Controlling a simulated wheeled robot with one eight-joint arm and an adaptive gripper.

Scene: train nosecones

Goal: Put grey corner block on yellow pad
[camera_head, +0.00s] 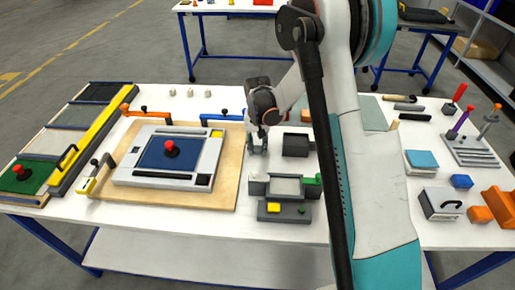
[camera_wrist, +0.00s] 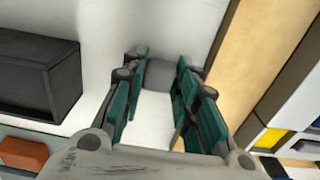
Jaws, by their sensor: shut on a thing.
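My gripper (camera_head: 257,147) points down over the white table, just right of the wooden board. In the wrist view, its teal-padded fingers (camera_wrist: 160,88) are shut on a small grey block (camera_wrist: 160,73), which I take to be the grey corner block. The fingers hide it in the head view. A small yellow pad (camera_head: 217,133) lies at the far right corner of the light grey fixture plate, left of my gripper. It also shows in the wrist view (camera_wrist: 271,139). Another yellow patch (camera_head: 273,207) is on a dark grey base nearer the front.
The fixture plate (camera_head: 125,172) carries a blue panel (camera_head: 180,155) with a red knob (camera_head: 171,148). Clamps with orange (camera_head: 148,114) and blue (camera_head: 225,117) arms stand at the board's far edge. A dark box (camera_head: 296,145) stands right of my gripper.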

